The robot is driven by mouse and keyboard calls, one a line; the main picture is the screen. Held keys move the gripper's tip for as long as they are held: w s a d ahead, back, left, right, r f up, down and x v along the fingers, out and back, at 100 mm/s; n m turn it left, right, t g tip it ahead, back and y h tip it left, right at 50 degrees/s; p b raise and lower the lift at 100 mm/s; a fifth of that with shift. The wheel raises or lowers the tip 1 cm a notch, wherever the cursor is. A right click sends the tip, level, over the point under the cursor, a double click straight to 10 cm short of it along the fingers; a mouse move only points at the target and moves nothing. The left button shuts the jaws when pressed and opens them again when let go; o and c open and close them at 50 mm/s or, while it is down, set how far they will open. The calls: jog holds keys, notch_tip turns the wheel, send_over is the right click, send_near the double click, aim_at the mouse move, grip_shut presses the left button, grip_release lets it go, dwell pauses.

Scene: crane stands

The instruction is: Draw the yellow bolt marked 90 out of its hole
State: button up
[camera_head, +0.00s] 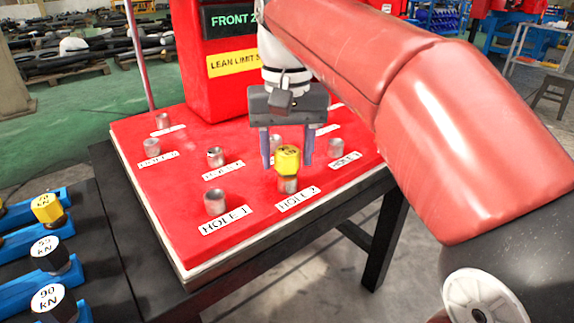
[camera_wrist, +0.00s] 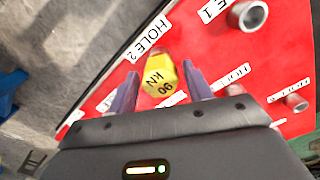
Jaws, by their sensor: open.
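The yellow bolt (camera_head: 287,158) stands upright in the metal sleeve at the HOLE 2 label on the red plate (camera_head: 150,188). In the wrist view the yellow bolt (camera_wrist: 161,76) shows its face marked "90 KN". My gripper (camera_head: 288,164) is open, with its purple fingers pointing down around the bolt's head. In the wrist view my gripper (camera_wrist: 158,88) has one finger on each side of the head, with the head between the fingertips. I cannot tell whether either finger touches it. The bolt's shank is hidden in the sleeve.
HOLE 1's empty sleeve (camera_head: 215,202) stands to the left, and several other labelled sleeves rise from the plate. A red block (camera_head: 190,70) with signs stands behind. Blue racks (camera_head: 30,290) at the left hold a yellow bolt (camera_head: 47,208) and white-topped black bolts (camera_head: 50,255).

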aim_at(287, 151)
jog(key=c, duration=0.9)
jog(key=shift+r+p, duration=1.6)
jog(key=shift+r, duration=0.05)
jog(key=shift+r+p, duration=0.3)
jog(key=shift+r, duration=0.95)
